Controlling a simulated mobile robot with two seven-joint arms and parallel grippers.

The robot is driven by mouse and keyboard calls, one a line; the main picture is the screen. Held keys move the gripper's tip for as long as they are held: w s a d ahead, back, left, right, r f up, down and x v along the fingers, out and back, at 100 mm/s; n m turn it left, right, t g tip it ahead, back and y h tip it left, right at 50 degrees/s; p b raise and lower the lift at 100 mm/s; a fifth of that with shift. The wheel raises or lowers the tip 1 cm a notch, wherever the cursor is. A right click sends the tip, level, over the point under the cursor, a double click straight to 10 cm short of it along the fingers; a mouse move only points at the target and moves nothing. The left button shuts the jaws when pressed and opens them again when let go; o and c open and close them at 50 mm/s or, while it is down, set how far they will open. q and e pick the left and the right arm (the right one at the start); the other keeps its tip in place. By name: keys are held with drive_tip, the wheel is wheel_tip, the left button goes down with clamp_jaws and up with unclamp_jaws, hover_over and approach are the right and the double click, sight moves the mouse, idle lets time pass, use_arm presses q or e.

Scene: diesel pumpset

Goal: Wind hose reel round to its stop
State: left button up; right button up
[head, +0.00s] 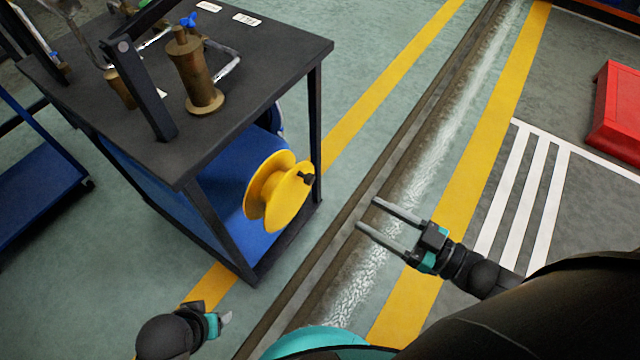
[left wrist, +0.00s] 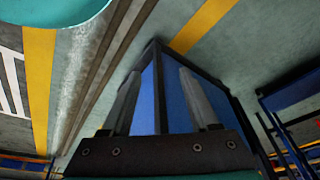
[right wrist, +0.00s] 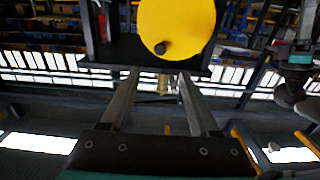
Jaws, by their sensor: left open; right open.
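The yellow hose reel (head: 270,192) is mounted on the side of the dark-framed bench, with a small black crank knob (head: 308,179) on its outer face. The reel (right wrist: 180,22) and knob (right wrist: 161,48) also show in the right wrist view, beyond the fingers. My right gripper (head: 366,214) is open and empty, to the right of the reel and apart from it. My left gripper (head: 228,317) is low in the head view, below the bench corner. In the left wrist view its fingers (left wrist: 157,95) are apart with nothing between them.
The bench top (head: 262,66) overhangs the reel and carries a brass cylinder (head: 193,75) and pipes. A bench leg (head: 315,130) stands close to the reel. A floor channel (head: 385,170) runs beside the bench. A red box (head: 618,115) lies far right.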

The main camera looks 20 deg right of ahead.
sight(312, 182)
drive_tip(key=b+x, duration=0.3)
drive_tip(key=x, duration=0.8)
drive_tip(key=shift+w+a, duration=0.15)
drive_tip(key=shift+a, duration=0.05)
use_arm(q)
wheel_tip(312, 182, up, 8)
drive_tip(key=w+t, duration=0.1)
use_arm(e)
drive_tip(key=shift+w+a, duration=0.4)
drive_tip(key=shift+w, duration=0.15)
clamp_jaws()
